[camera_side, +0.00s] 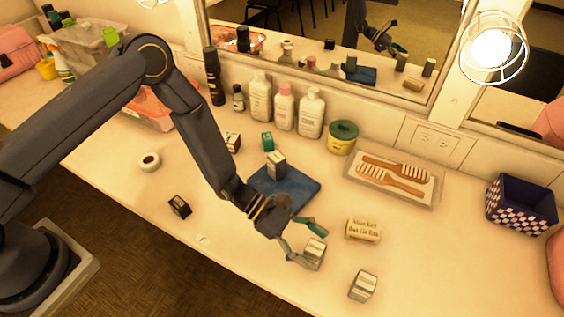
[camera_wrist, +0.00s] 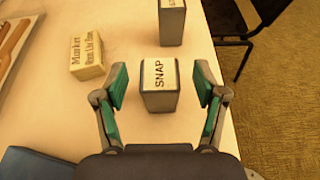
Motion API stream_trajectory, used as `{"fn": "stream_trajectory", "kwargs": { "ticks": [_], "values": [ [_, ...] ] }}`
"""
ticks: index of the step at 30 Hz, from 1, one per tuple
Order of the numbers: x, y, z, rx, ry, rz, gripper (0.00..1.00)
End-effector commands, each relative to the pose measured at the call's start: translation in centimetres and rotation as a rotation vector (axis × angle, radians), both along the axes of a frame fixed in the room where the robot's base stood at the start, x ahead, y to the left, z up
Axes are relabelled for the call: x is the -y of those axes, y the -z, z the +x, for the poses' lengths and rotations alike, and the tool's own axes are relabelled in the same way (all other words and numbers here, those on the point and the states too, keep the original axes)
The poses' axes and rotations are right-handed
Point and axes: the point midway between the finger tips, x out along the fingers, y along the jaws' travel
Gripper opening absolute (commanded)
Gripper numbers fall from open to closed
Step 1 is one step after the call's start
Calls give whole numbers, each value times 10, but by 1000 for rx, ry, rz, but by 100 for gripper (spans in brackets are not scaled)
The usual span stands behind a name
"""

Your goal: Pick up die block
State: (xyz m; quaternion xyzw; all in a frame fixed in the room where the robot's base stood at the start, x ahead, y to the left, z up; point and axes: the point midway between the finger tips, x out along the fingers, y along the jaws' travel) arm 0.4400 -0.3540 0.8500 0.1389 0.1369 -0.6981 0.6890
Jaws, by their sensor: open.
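My gripper (camera_side: 308,244) is open near the front of the counter, with one finger on each side of a small grey block (camera_side: 314,255). In the wrist view my gripper (camera_wrist: 161,85) has its green pads left and right of this block (camera_wrist: 159,88), whose pale face reads "SNAP". Gaps show between the pads and the block. I cannot tell which block is the die block, as no face with pips shows. A similar block (camera_side: 363,286) stands to the right, and it also shows in the wrist view (camera_wrist: 172,24).
A cream "Market" block (camera_side: 363,230) lies close by. A blue cloth (camera_side: 298,187) bears another block (camera_side: 276,165). Bottles (camera_side: 285,108) line the mirror. A comb tray (camera_side: 392,180) and checkered bin (camera_side: 521,206) are right.

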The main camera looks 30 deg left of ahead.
Motion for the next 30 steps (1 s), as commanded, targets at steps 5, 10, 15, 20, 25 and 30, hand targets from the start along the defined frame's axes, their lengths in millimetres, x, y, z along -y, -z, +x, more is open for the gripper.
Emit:
{"fn": "stream_trajectory", "kwargs": {
  "ticks": [5,10,15,20,25,30],
  "values": [
    [11,5,0,-1,-1,0,71],
    [11,5,0,-1,-1,0,71],
    [11,5,0,0,-1,0,54],
    [11,5,0,0,-1,0,38],
    [11,5,0,0,-1,0,20],
    [11,5,0,0,-1,0,2]
  ]
}}
